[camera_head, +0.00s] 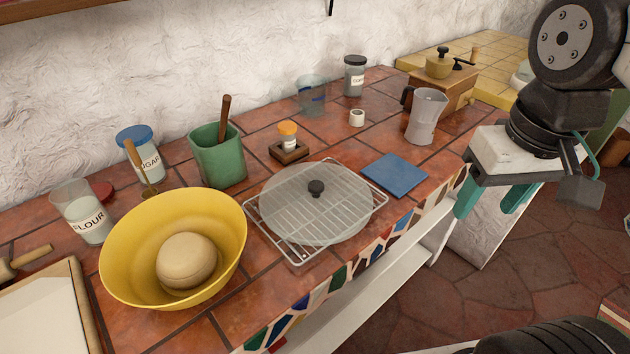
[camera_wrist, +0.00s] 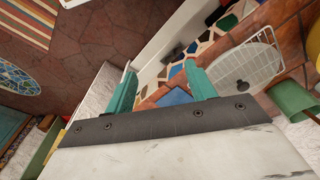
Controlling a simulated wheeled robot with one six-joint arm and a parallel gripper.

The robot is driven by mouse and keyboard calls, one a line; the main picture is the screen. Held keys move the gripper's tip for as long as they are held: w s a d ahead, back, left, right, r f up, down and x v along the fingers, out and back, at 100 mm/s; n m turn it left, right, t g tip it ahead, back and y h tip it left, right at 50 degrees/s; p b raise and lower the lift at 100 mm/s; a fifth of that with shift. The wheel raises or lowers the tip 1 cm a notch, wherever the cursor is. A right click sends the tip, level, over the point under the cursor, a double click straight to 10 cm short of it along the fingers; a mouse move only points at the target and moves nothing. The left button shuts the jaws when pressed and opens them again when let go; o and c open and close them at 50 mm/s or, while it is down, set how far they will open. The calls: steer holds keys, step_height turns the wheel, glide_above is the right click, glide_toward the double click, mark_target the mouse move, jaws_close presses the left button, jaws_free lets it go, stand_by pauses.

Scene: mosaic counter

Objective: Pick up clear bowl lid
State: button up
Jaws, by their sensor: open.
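The clear bowl lid (camera_head: 290,205) is a round see-through disc with a black knob (camera_head: 316,188) in its middle. It lies on a wire rack (camera_head: 298,258) on the tiled counter, right of the yellow bowl. In the wrist view the lid (camera_wrist: 236,72) shows at the right, beyond the fingers. My gripper (camera_head: 490,200) has teal fingers and is at the right of the head view, off the counter's front edge, well apart from the lid. The fingers (camera_wrist: 160,88) are spread open with nothing between them.
A yellow bowl (camera_head: 120,245) holding a dough ball (camera_head: 187,260) stands left of the rack. A blue tile (camera_head: 395,175) lies right of it. A moka pot (camera_head: 426,115) stands farther right.

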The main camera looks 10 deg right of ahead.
steer(key=w+a, duration=0.3)
steer(key=w, duration=0.3)
steer(key=m+g, duration=0.1)
steer(key=m, duration=0.1)
glide_above(316, 185)
step_height(316, 185, down, 5)
steer(key=shift+w+f, duration=0.15)
steer(key=shift+f, duration=0.05)
steer(key=shift+a+f, duration=0.15)
steer(key=shift+f, duration=0.15)
step_height(316, 185, down, 7)
steer(key=shift+f, duration=0.15)
steer(key=c, duration=1.2)
